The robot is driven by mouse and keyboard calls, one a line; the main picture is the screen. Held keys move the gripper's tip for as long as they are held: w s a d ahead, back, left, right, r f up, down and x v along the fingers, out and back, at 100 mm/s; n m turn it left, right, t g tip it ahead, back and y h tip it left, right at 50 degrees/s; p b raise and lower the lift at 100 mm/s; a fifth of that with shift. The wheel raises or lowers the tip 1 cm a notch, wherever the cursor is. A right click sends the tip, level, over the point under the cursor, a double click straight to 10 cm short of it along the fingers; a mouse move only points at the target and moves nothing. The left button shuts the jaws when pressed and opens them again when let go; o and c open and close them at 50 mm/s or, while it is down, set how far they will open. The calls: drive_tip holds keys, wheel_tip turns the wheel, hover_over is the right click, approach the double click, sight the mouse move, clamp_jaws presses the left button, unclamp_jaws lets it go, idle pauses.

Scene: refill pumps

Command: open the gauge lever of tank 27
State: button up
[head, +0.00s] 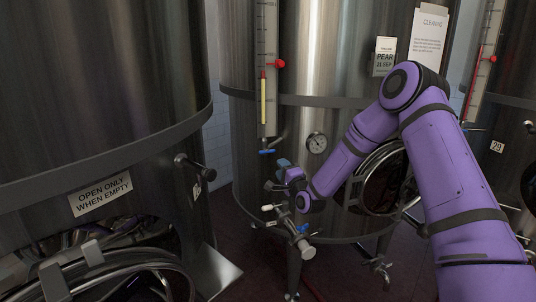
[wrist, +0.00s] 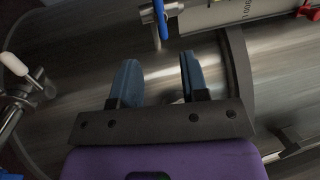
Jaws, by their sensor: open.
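The middle steel tank (head: 240,60) carries a tall sight gauge (head: 268,70) with yellow liquid and a red marker. A blue gauge lever (head: 267,151) sits at the gauge's foot, lying crosswise. In the wrist view the blue lever (wrist: 160,18) is at the top, beyond my fingertips. My gripper (head: 281,167) is below and slightly right of the lever, apart from it. In the wrist view my gripper (wrist: 160,75) is open, with nothing between its blue fingers. No number 27 is readable on this tank.
A valve with a white handle (wrist: 14,64) is left of my gripper in the wrist view. A pipe fitting (head: 292,225) with white and blue handles is below. A dial (head: 317,143) is to the right. The left tank (head: 100,80) and the tank marked 29 (head: 497,147) flank this one.

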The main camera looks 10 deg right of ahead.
sight(268, 152)
drive_tip(key=x, duration=1)
drive_tip(key=shift+w, duration=0.2)
drive_tip(key=shift+a, duration=0.1)
clamp_jaws()
